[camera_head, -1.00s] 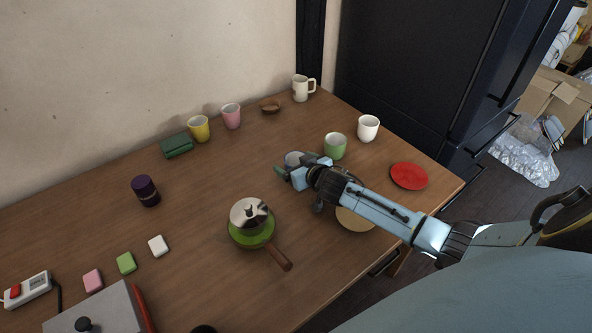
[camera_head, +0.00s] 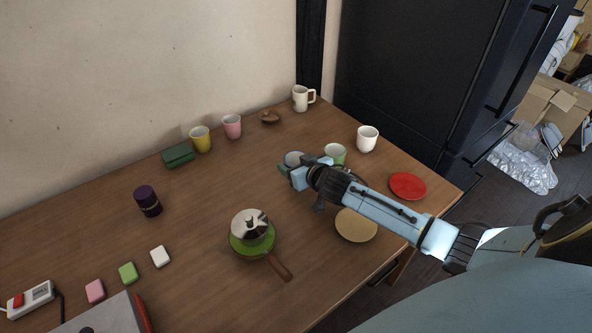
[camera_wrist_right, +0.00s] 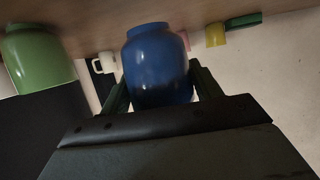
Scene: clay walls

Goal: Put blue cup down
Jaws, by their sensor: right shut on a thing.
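The blue cup (camera_wrist_right: 157,65) sits between the two fingers of my right gripper (camera_wrist_right: 161,88), which is shut on it. In the head view the cup's pale round opening (camera_head: 293,158) shows just beyond the right gripper (camera_head: 294,174); the gripper hides most of its body. The cup is over the middle back of the wooden table (camera_head: 200,240), just left of the green cup (camera_head: 335,151). In the wrist view the cup's end is close to the table surface; I cannot tell whether it touches. My left gripper is not in view.
A white cup (camera_head: 367,138), red plate (camera_head: 408,185) and tan plate (camera_head: 356,225) are right of the gripper. A pot (camera_head: 252,232) stands in front left. Pink (camera_head: 232,126) and yellow (camera_head: 201,139) cups line the back.

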